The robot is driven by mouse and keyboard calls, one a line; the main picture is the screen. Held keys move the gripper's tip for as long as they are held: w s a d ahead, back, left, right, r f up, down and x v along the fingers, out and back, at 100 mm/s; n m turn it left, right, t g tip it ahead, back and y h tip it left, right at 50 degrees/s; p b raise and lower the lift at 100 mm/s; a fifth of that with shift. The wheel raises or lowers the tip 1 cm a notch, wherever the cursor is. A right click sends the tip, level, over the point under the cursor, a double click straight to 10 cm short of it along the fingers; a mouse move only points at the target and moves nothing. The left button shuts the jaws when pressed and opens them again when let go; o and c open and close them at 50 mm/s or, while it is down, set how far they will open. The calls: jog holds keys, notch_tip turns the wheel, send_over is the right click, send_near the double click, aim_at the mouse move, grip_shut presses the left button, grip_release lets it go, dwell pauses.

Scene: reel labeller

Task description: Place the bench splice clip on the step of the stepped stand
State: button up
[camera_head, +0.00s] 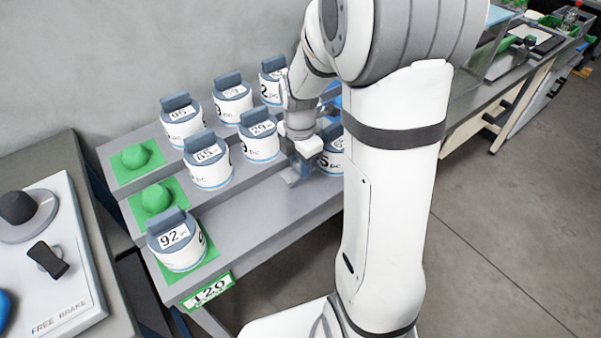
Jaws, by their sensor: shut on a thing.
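The stepped stand (262,212) is grey with several tiers and fills the middle of the view. My gripper (298,168) is low over the right part of the stand, close beside a white canister (334,160). It is shut on a small greyish thing (291,179), which I take to be the bench splice clip. The clip is small and partly hidden by the fingers. I cannot tell whether it touches the step below it.
Several labelled white canisters with grey tops stand on the tiers, one marked 92 (176,241) at the front left. Green domes (157,198) sit on green squares at the left. The front tier's middle is clear. A side table with a white panel (62,290) is at left.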

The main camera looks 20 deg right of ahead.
jog(key=shift+f, duration=1.75)
jog(key=shift+f, duration=0.15)
jog(key=o, duration=0.9)
jog(key=shift+o, duration=0.2)
